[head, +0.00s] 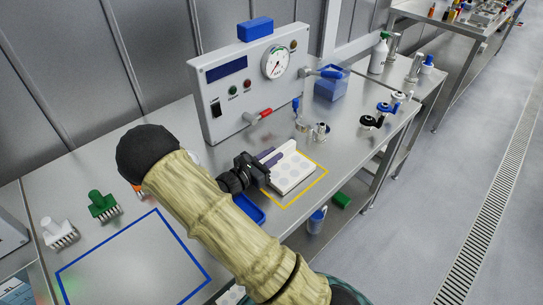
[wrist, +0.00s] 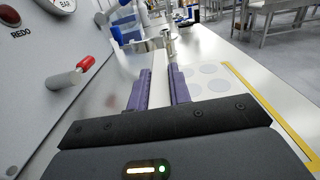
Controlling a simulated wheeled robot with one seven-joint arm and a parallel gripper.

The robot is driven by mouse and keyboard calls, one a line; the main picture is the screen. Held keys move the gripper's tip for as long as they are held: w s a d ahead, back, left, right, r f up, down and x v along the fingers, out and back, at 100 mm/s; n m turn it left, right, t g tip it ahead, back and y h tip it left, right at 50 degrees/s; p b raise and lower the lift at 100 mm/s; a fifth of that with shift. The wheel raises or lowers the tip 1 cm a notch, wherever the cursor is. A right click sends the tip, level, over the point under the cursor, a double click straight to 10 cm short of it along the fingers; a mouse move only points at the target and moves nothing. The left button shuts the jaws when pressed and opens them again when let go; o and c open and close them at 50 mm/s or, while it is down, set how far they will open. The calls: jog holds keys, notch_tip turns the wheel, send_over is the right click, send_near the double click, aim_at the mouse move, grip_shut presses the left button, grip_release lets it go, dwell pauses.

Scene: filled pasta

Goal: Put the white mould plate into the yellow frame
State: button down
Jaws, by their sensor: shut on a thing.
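The white mould plate (head: 295,174) has round grey hollows and a raised white rib along one side. In the head view it appears within the yellow frame (head: 306,190) marked on the steel bench, its far side and left edge partly hidden by my gripper. My gripper (head: 277,157) is shut on the rib. In the wrist view the purple fingers of my gripper (wrist: 159,88) stand on both sides of the rib, and the plate's hollows (wrist: 211,69) lie to the right. The yellow frame (wrist: 268,107) runs beyond them. I cannot tell whether the plate touches the bench.
A grey control box (head: 238,90) with a gauge and red-handled lever (head: 257,117) stands behind my gripper. Small metal fittings (head: 321,131) stand behind the plate. A blue tray (head: 249,209) lies left of the frame. A blue outlined area (head: 130,265) is empty at front left.

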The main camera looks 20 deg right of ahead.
jog(key=shift+f, duration=0.15)
jog(key=c, duration=1.3)
grip_release()
jog(key=shift+r, duration=0.25)
jog(key=b+v, duration=0.1)
jog(key=v, duration=1.1)
